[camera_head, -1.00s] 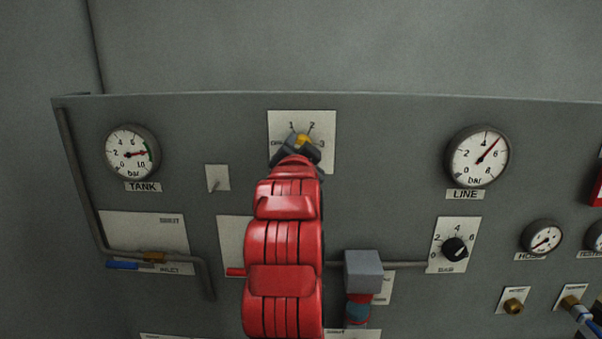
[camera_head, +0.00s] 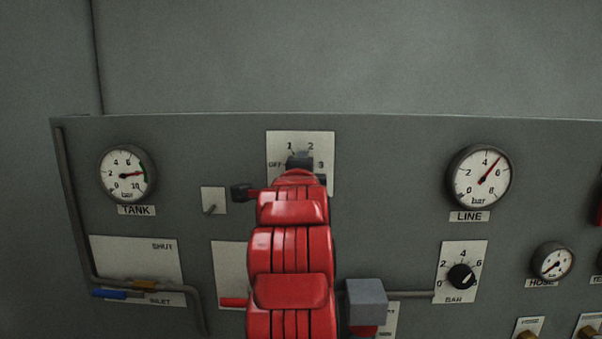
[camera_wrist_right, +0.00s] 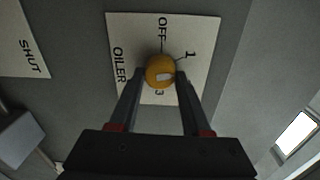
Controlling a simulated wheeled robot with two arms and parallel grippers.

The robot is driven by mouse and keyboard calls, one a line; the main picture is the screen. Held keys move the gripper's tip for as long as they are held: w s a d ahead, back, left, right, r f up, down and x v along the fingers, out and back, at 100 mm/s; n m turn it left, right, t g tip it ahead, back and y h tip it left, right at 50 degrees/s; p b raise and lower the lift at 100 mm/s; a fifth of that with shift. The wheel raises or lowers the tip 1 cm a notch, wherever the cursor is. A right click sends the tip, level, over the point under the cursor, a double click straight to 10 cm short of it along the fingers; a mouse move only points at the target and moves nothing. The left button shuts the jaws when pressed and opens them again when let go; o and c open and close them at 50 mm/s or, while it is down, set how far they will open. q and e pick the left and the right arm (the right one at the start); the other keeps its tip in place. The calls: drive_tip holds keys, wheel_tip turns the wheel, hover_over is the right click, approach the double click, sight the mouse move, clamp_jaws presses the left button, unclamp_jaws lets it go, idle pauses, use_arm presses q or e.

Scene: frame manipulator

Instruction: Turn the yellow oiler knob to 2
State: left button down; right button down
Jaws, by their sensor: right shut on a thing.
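The yellow oiler knob (camera_wrist_right: 160,72) sits on its white dial plate (camera_wrist_right: 124,24) in the right wrist view. My right gripper (camera_wrist_right: 161,74) is shut on the knob, one finger on each side. OFF and 1 show, 3 is partly covered, and 2 is hidden there. In the head view the dial plate (camera_head: 276,142) shows OFF, 1, 2 and 3, but my red right arm and right gripper (camera_head: 300,162) hide the knob. My left gripper is not in view.
On the panel are a TANK gauge (camera_head: 127,174), a LINE gauge (camera_head: 478,176), a black BAR knob (camera_head: 461,277) and a small toggle switch (camera_head: 210,208) close left of my gripper. A grey block (camera_head: 366,299) stands right of my arm.

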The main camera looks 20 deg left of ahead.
drive_tip(key=shift+f+m, duration=0.2)
drive_tip(key=shift+m, duration=3.4)
